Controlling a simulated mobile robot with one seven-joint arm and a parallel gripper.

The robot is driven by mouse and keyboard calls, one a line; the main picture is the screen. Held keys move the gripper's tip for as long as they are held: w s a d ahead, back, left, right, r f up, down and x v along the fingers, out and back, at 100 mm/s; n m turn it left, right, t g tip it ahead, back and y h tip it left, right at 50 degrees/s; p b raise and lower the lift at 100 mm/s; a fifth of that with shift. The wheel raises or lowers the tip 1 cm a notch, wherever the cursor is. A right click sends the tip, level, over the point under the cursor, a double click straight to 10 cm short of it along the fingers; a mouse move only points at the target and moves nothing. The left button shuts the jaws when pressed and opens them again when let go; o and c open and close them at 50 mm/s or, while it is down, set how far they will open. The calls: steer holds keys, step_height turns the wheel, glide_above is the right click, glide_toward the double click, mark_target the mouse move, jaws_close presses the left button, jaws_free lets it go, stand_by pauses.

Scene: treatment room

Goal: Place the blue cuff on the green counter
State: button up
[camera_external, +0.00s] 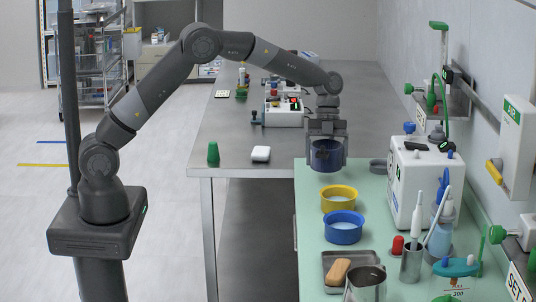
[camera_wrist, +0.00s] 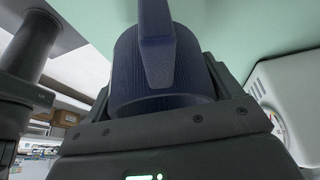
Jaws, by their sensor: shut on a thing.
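My gripper (camera_external: 327,135) is shut on the blue cuff (camera_external: 326,157), a dark blue ring-like piece. The cuff hangs below my gripper at the far end of the green counter (camera_external: 309,205). I cannot tell whether its lower edge touches the surface. In the wrist view the cuff (camera_wrist: 155,60) fills the middle, between the jaws, with the pale green counter (camera_wrist: 240,30) behind it.
A yellow bowl (camera_external: 339,199) and a blue bowl (camera_external: 343,227) stand nearer on the counter. A white device (camera_external: 420,180) is to the right. A grey round piece (camera_external: 378,166) lies between. A metal tray (camera_external: 338,257) holds a tan piece. A grey table (camera_external: 230,140) adjoins on the left.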

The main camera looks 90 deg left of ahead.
mark_target(326, 182)
steer(key=shift+a+f, duration=0.1)
steer(key=shift+f, duration=1.9)
steer(key=o, duration=0.9)
steer(key=shift+f, duration=0.15)
